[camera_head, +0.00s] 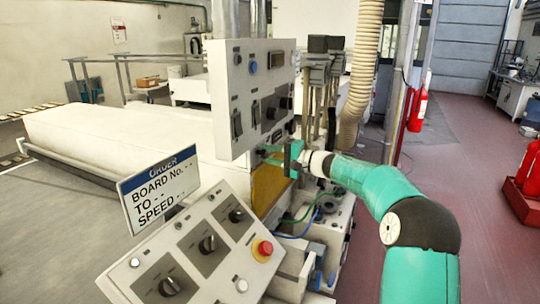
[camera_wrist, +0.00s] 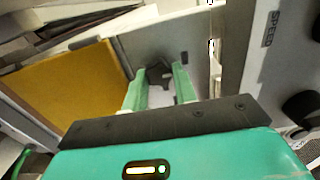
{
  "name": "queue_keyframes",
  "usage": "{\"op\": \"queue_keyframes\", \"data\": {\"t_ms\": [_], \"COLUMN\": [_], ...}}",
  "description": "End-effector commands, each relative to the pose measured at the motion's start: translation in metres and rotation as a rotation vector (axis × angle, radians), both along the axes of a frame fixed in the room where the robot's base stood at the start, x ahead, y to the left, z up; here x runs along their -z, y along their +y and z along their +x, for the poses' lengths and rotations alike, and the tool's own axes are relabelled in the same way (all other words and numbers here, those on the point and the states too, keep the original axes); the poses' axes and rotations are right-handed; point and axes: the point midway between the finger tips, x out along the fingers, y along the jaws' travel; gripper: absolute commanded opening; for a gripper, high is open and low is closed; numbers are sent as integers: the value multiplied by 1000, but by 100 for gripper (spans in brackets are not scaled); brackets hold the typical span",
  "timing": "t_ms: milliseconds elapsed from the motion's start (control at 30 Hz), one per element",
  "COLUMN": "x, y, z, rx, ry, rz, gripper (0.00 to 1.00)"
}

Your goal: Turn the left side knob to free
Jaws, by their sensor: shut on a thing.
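The side knob (camera_wrist: 159,74) is a small black lobed knob on the pale side wall of the machine. It shows in the wrist view between my two green fingers. My gripper (camera_wrist: 160,70) is shut on it, one finger on each side. In the head view my gripper (camera_head: 267,155) reaches leftward to the machine's side, just below the upright control panel; the knob cannot be made out there. No marking of the knob's positions is legible.
The upright grey panel (camera_head: 245,95) with switches stands close above my gripper. A yellow plate (camera_wrist: 70,85) is beside the knob. The sloped console (camera_head: 190,250) has knobs and a red button (camera_head: 265,248).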

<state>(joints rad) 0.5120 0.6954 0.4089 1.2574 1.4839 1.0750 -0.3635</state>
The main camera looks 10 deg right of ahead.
Motion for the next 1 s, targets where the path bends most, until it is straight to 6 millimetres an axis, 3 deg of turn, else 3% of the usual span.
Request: {"op": "queue_keyframes", "data": {"t_ms": [533,567,667,1000], "x": [0,0,0,0], "y": [-2,-2,-1,-3], "z": [0,0,0,-1], "rx": [3,3,3,2], "ry": [-22,-22,-22,-22], "rz": [-19,-19,-17,-17], "gripper": [5,32,50,50]}}
